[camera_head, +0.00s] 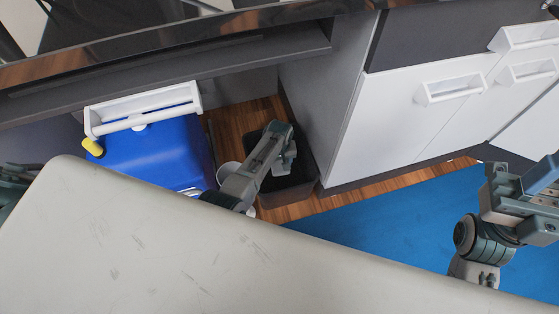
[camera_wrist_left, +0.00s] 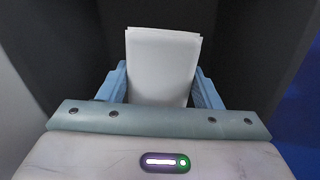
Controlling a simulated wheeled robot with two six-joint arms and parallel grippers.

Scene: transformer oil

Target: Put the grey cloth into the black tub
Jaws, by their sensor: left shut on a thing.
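The black tub (camera_head: 292,192) stands on the wooden floor beside the white cabinet. My left arm reaches over it, and my left gripper (camera_head: 284,160) points down at its opening. In the left wrist view my left gripper (camera_wrist_left: 162,88) is shut on the grey cloth (camera_wrist_left: 162,65), which looks pale and folded and stands up between the blue fingers. Dark surfaces, seemingly the tub's walls (camera_wrist_left: 230,50), surround the cloth there. How deep the cloth hangs is unclear, and I cannot make it out in the head view. My right gripper (camera_head: 535,185) is at the right edge, away from the tub.
A blue container (camera_head: 155,150) with a white handle and yellow cap stands left of the tub. A white cup-like thing (camera_head: 229,172) sits between them, partly hidden. A dark counter (camera_head: 170,70) overhangs behind. The blue mat (camera_head: 390,220) to the right is mostly clear.

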